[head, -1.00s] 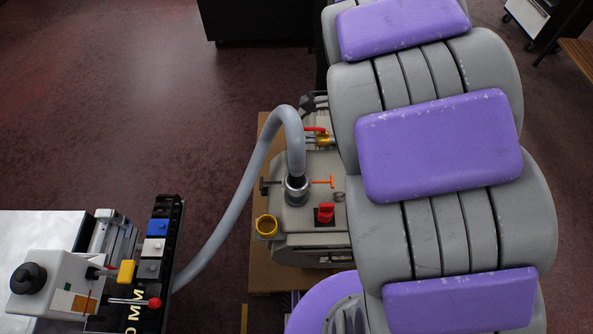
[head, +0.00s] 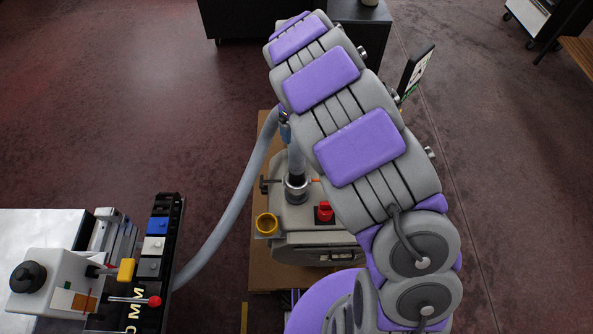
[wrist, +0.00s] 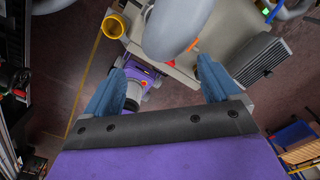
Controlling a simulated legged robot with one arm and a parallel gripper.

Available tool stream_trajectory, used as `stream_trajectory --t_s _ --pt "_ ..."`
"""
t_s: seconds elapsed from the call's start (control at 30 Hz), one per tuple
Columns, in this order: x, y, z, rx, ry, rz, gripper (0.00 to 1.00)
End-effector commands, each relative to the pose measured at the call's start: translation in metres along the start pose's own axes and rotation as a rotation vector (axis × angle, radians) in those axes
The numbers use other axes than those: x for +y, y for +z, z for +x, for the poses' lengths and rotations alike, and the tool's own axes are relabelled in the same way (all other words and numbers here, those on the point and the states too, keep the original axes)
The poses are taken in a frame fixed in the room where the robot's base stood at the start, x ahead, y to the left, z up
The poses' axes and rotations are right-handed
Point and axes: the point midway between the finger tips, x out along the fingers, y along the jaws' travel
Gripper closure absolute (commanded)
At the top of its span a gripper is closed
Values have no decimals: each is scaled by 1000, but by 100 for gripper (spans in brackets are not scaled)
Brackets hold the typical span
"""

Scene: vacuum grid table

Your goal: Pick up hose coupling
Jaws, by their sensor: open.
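The hose coupling (head: 296,188) is a metal collar with a dark sleeve, upright on top of the grey vacuum unit (head: 285,222). The grey hose (head: 222,220) rises from it and arches over to the left. In the head view my arm hides the hose's top, and one blue fingertip shows beside the hose. In the wrist view my gripper (wrist: 160,76) is open, with blue fingers set wide apart. The hose bend (wrist: 178,28) fills the space just beyond them. I cannot make out the coupling in the wrist view.
A yellow ring (head: 266,224) and a red knob (head: 324,212) sit on the unit near the coupling. A bench (head: 40,226) with a device and colored blocks stands at the lower left. A dark cabinet (head: 262,20) is at the back. Open floor lies at the upper left.

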Motion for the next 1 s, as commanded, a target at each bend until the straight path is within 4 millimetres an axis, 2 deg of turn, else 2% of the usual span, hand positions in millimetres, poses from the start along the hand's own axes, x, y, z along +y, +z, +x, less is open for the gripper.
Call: stream_trajectory --t_s 0.53,0.83,1.0 --pt "1 -1 102 4 3 -2 10" --pt "2 0 124 1 1 -2 10" --pt "4 2 148 1 1 -2 10"
